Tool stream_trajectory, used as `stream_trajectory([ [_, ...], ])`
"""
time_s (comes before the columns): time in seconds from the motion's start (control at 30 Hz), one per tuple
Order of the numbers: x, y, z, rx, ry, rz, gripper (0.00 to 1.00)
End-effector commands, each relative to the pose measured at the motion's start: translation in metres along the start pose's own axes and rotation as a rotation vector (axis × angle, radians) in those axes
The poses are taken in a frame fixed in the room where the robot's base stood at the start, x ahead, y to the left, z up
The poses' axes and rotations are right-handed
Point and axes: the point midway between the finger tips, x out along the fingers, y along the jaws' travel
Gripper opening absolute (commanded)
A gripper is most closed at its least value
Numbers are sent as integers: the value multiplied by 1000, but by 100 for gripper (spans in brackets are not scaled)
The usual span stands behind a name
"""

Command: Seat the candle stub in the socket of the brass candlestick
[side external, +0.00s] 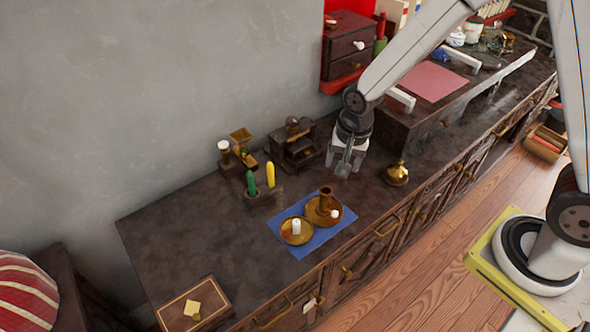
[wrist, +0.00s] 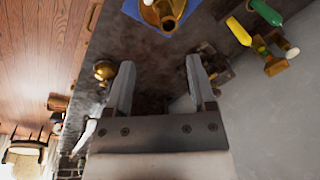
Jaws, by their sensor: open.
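A brass candlestick (side external: 318,216), a round dish with a tall brown socket, stands on a blue mat (side external: 292,249). The socket looks empty. A white candle stub (side external: 296,226) stands upright on a smaller brass dish (side external: 287,237) to its left. A small white piece (side external: 334,213) shows at the candlestick's dish; I cannot tell what it is. In the wrist view the candlestick (wrist: 168,14) is cut by the top edge. My gripper (side external: 345,171) is open and empty above the dark counter, behind the candlestick; its spread fingers (wrist: 160,64) also show in the wrist view.
A block with green and yellow candles (side external: 264,199) stands left of my gripper, with dark wooden objects (side external: 294,147) behind. A brass bell-shaped piece (side external: 397,174) stands to the right. A box (side external: 194,306) lies at the counter's front left.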

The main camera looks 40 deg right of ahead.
Motion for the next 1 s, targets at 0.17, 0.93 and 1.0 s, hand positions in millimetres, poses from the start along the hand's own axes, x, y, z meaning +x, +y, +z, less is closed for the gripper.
stream_trajectory([
  [0.17, 30, -23, 3, 207, -18, 25, 71],
  [0.93, 150, -82, 39, 975, -16, 130, 71],
  [1.0, 152, -83, 40, 992, -15, 131, 71],
])
